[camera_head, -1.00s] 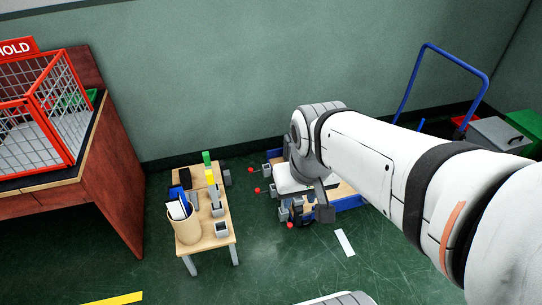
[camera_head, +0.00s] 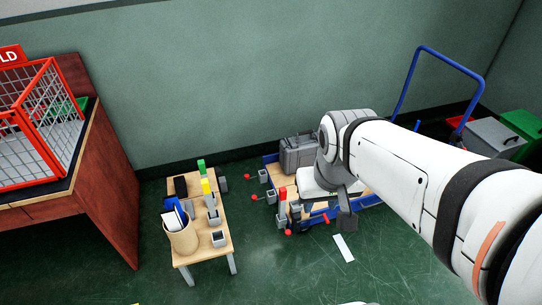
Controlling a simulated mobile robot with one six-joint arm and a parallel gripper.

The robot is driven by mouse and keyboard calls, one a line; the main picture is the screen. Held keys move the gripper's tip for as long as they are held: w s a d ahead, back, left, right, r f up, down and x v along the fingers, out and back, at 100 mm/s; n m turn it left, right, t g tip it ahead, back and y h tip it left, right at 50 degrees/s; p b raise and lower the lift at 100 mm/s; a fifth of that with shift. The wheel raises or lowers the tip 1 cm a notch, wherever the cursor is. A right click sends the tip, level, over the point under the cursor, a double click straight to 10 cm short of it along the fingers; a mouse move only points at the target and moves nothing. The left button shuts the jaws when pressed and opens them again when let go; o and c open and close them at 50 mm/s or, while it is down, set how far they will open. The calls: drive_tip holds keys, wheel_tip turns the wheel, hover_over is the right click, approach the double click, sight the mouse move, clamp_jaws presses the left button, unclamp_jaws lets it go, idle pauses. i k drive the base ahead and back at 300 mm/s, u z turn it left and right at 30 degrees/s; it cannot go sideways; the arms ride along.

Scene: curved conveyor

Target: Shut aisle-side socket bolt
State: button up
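Grey sockets with red-knobbed bolts stand along the left edge of a blue-framed wooden cart. The upper socket (camera_head: 263,176) has a red knob (camera_head: 247,176) sticking out to its left. The middle socket (camera_head: 271,196) also has a red knob (camera_head: 254,197) out to its left. Another red knob (camera_head: 288,233) shows at the near corner, beside dark parts. I cannot tell which bolt is the aisle-side one, or how far each is slid. My gripper (camera_head: 335,210) hangs over the cart's near side. One dark finger shows; its opening is unclear and it hides part of the cart.
A red cage (camera_head: 35,120) is far left. Floor between table and cart is clear.

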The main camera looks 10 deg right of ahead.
sight(287, 231)
drive_tip(key=u, duration=0.05)
drive_tip(key=i, duration=0.7)
drive_tip(key=u, duration=1.15)
drive_tip(key=k, duration=1.15)
drive_tip(key=z, duration=0.75)
drive_tip(key=i, duration=1)
drive_tip(key=z, duration=0.1)
